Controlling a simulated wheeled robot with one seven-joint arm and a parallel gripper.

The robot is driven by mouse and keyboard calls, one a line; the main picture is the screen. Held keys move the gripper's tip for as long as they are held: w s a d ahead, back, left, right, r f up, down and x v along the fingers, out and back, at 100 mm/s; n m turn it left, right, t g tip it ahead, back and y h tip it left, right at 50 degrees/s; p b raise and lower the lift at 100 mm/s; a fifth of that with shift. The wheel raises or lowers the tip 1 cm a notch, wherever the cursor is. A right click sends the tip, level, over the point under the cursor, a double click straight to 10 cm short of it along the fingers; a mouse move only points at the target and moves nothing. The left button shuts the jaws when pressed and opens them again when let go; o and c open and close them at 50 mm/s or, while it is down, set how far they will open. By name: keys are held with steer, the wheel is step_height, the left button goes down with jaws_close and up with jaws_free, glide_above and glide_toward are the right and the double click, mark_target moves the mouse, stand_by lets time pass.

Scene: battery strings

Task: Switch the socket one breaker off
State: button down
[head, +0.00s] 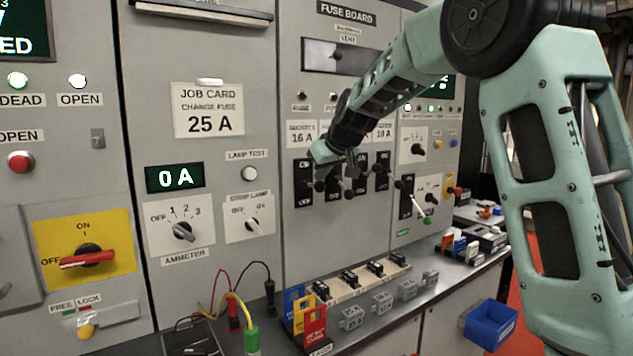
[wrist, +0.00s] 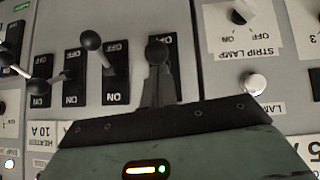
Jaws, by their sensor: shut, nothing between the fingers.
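The socket one breaker (head: 303,183) is the leftmost black plate in the breaker row, under a 16 A label, in the head view. In the upside-down wrist view it is the rightmost plate (wrist: 172,50), with its round black lever knob (wrist: 157,52) just beyond my fingertips. My gripper (head: 319,170) is in front of this breaker, fingers together and empty. Its dark fingers (wrist: 158,85) cover the lower part of the plate in the wrist view. Whether they touch the lever, and which way the lever is set, I cannot tell.
Neighbouring breakers with protruding levers (wrist: 91,40) stand close beside it. An ammeter reading 0 A (head: 174,177) and the strip lamp switch (head: 250,222) are to the left. A bench below holds fuse holders (head: 350,280) and coloured cards (head: 310,322).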

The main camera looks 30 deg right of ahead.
mark_target(322, 189)
steer(key=shift+s+f+t+b, duration=0.3)
steer(key=shift+f+t+b, duration=0.6)
steer(key=shift+b, duration=2.8)
steer(key=shift+s+f+t+b, duration=0.3)
steer(key=shift+f+t+b, duration=0.55)
steer(key=shift+b, duration=2.85)
step_height(322, 189, down, 2)
steer(key=t+b, duration=0.2)
steer(key=b, duration=0.9)
steer(key=shift+s, duration=0.1)
steer(key=shift+f+b, duration=0.3)
steer(key=shift+b, duration=1)
steer(key=shift+r, duration=0.1)
